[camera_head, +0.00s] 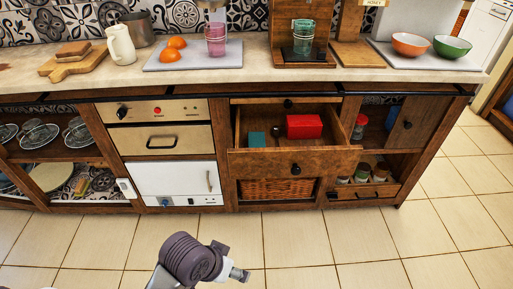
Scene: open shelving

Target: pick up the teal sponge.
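The teal sponge (257,139) is a small blue-green block. It lies inside the open wooden drawer (294,160), towards the left side, behind the drawer front. Part of one of my arms, a grey-purple joint with a metal end, shows at the bottom of the head view, left of centre. It is in front of the cabinets, well apart from the drawer and the sponge. I cannot make out fingertips on it, so whether a gripper there is open or shut does not show. My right gripper is not in view.
A red box (304,126) lies in the same drawer, right of the sponge, with a small dark item (276,134) between them. The countertop (262,62) above holds a tray, glasses, bowls and boards. A wicker basket (276,189) sits below. The tiled floor (330,235) ahead is clear.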

